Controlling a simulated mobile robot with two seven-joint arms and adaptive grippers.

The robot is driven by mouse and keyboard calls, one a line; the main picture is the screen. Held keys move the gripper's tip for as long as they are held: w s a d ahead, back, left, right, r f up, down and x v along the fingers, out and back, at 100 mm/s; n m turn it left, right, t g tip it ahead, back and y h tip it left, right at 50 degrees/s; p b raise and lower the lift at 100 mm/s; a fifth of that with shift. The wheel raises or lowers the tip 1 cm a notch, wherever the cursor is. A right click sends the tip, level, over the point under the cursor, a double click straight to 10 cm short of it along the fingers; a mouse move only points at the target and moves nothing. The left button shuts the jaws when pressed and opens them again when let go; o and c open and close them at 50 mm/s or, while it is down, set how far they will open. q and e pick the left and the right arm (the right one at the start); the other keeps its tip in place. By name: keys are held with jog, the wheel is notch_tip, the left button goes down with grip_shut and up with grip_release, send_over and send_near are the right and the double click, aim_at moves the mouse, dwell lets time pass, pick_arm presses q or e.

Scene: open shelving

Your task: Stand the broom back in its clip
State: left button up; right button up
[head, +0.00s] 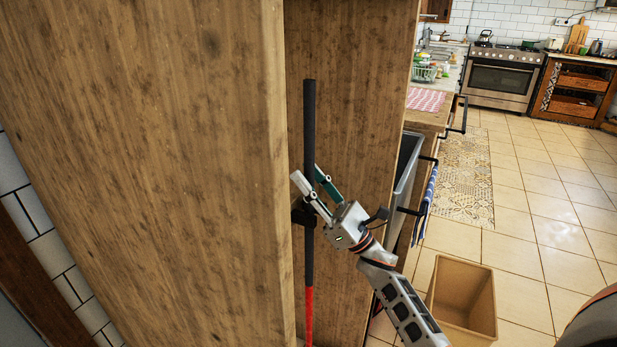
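The broom (310,110) stands close to upright against the wooden panel, with a black upper handle and a red lower part. Its lower end is out of the picture. My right gripper (311,175) comes in from the right, with its pale and green fingers on either side of the black handle; it looks shut on it. A small dark piece (299,213), possibly the clip, shows beside the handle just below the fingers. I cannot tell whether the handle sits inside it. My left gripper is not in view.
A large wooden panel (150,150) fills the left, close to the handle. An open brown bin (465,297) stands on the tiled floor at lower right. Drawers with black handles and a blue striped towel (428,200) lie behind my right arm.

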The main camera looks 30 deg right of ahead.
jog(key=shift+r, duration=0.1)
jog(key=shift+r, duration=0.2)
pick_arm(q)
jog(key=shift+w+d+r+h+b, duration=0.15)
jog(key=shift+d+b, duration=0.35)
jog(key=shift+b, duration=0.05)
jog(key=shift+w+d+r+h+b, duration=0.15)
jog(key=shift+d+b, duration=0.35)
pick_arm(e)
jog(key=v, duration=1.2)
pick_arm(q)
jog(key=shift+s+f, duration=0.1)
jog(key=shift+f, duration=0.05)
pick_arm(e)
jog(key=shift+f, duration=0.15)
